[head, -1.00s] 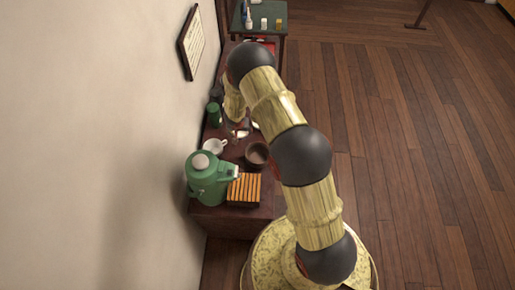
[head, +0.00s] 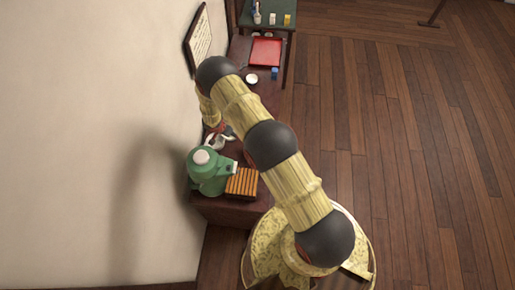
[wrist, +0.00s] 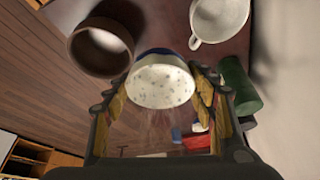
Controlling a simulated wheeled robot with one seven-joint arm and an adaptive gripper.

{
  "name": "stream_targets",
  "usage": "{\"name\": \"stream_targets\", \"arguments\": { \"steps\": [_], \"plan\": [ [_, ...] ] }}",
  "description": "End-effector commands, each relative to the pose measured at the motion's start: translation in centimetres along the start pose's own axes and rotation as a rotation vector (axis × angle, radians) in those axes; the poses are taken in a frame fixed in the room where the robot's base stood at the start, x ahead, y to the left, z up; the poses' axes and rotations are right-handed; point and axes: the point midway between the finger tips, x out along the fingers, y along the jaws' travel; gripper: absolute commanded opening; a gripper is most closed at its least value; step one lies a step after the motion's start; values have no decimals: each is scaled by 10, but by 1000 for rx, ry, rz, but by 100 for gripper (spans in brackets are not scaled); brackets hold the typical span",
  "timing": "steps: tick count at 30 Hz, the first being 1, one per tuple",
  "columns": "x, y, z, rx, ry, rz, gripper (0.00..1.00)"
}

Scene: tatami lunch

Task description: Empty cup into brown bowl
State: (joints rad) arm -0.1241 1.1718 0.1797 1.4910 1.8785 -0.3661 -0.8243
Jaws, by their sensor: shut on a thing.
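In the wrist view, my gripper (wrist: 165,92) is shut on a pale speckled cup (wrist: 163,84) with a blue band along its far edge. The cup sits between both fingers; I cannot tell whether the speckled face is its contents or its own surface. The brown bowl (wrist: 76,54) lies up and left of the held cup, apart from it, and its visible inside looks empty. In the head view, my gripper (head: 221,130) is small and partly hidden by my arm, near the wall. The arm covers most of the bowl there.
A white handled cup (wrist: 222,22) is close to the held cup; it shows in the head view (head: 214,143). A green flask (head: 206,172) and slatted wooden piece (head: 242,182) occupy the near end. A red tray (head: 266,51) is farther back.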

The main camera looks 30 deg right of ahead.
Motion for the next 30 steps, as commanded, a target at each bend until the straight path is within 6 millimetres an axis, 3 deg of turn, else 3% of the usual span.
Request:
{"name": "stream_targets", "arguments": {
  "steps": [8, 19, 30],
  "plan": [
    [7, 2, 0, 7, -4, -17, 21],
    [55, 12, 15, 51, -52, -122, 21],
    [76, 25, 19, 96, -99, -229, 21]
  ]
}}
